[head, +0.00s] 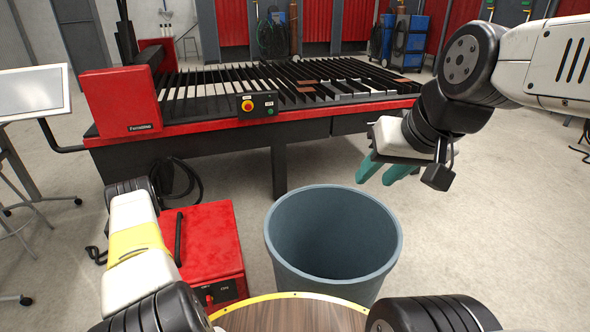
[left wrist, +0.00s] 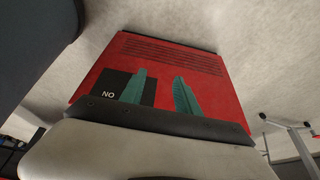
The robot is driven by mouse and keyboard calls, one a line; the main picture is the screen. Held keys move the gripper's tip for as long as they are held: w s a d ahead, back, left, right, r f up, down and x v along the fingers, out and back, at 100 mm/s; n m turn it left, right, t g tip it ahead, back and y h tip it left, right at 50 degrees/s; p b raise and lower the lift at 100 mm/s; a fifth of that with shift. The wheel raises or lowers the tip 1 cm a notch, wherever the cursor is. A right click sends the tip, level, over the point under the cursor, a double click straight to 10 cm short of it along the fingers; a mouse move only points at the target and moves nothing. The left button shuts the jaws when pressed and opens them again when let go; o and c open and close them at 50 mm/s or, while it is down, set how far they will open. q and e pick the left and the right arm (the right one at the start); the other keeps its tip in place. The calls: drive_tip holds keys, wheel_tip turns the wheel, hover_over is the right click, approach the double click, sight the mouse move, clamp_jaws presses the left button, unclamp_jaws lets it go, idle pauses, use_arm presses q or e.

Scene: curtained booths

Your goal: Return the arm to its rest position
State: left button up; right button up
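My right arm reaches in from the right in the head view. Its gripper (head: 376,178) has teal fingers pointing down and left, near the upper right rim of the blue-grey bin (head: 391,262). The fingertips look apart, and nothing shows between them. My left arm (head: 135,235) stretches forward at the lower left in the head view; its gripper is hidden there. In the left wrist view, the left gripper (left wrist: 160,92) has two teal fingers apart with nothing between them, in front of a red box (left wrist: 190,60).
The open bin looks empty and stands before a wooden round top with a yellow edge (head: 290,297). A red power unit (head: 211,240) stands beside my left arm. A slatted cutting table (head: 300,115) spans the back. A screen (head: 35,92) stands left. Floor at right is clear.

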use_arm(q)
drive_tip(key=w+r, duration=0.8)
drive_tip(key=r, duration=0.6)
drive_tip(key=w+r, duration=0.7)
drive_tip(key=r, duration=0.6)
drive_tip(key=w+d+r+m+t, duration=0.1)
drive_tip(key=d+r, duration=0.2)
drive_tip(key=r, duration=0.4)
drive_tip(key=d+r, duration=0.2)
drive_tip(key=r, duration=0.6)
drive_tip(key=s+d+r+m+h, duration=0.1)
drive_tip(key=s+d+r, duration=0.35)
drive_tip(key=r, duration=0.55)
drive_tip(key=s+d+r+h, duration=0.1)
drive_tip(key=s+d+r, duration=0.35)
drive_tip(key=r, duration=0.45)
drive_tip(key=s+d+r+m, duration=0.1)
drive_tip(key=s+d+r, duration=0.3)
drive_tip(key=s, duration=0.4)
drive_tip(key=s+d+r+m+h, duration=0.1)
drive_tip(key=s+d+r, duration=0.2)
drive_tip(key=s, duration=0.5)
drive_tip(key=shift+s+d+r+t+h, duration=0.3)
drive_tip(key=shift+d+r+t, duration=0.1)
drive_tip(key=shift+r, duration=0.35)
drive_tip(key=shift+w+d, duration=0.1)
drive_tip(key=shift+w, duration=0.05)
